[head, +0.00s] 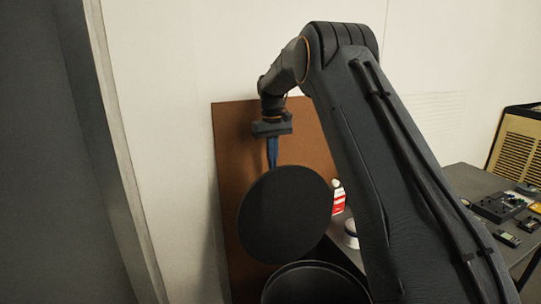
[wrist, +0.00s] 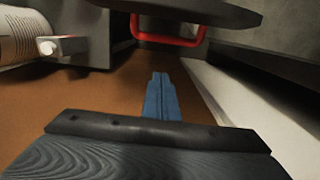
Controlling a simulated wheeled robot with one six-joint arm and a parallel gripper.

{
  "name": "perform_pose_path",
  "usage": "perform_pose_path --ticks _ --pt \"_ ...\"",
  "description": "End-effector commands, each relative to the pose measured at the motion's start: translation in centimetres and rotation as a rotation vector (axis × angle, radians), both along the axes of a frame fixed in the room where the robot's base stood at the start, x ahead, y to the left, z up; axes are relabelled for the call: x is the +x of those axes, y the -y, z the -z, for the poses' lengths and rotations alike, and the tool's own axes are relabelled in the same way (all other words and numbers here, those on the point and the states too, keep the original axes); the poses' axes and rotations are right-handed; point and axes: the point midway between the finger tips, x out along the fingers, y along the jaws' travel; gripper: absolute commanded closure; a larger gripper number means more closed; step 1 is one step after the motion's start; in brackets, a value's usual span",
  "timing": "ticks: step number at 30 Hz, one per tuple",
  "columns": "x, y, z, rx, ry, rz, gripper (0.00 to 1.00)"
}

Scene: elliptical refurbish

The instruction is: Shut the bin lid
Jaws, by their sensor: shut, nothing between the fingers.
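The bin lid (head: 285,215) is a dark round disc standing raised and tilted above the bin (head: 312,285), whose rim shows at the bottom of the head view. My gripper (head: 272,160) points down at the lid's top edge. Its blue fingers (wrist: 160,95) are together and empty. Their lower ends meet the lid's edge in the head view; I cannot tell whether they touch it or are behind it. In the wrist view a dark flat edge (wrist: 190,10) with a red loop (wrist: 168,36) lies beyond the fingertips; it may be the lid.
A brown panel (head: 236,150) stands behind the lid against a pale wall. A red and white bottle (head: 338,198) and a white round container (head: 350,233) are right of the lid. A grey table (head: 465,180) with several small devices is at the right.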

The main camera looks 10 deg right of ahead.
Motion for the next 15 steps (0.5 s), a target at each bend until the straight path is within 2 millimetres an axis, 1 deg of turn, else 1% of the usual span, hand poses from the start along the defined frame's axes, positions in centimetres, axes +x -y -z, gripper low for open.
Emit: perform_pose_path --ticks 3,8,11,15 --pt "-0.2 0.0 2.3 0.0 -0.004 0.0 1.0" --pt "-0.4 -0.1 5.5 0.0 -0.004 -0.002 1.0" --pt "-1.5 0.1 4.7 0.0 0.001 -0.002 1.0" --pt "-3.0 0.2 4.3 0.0 0.001 -0.004 1.0"
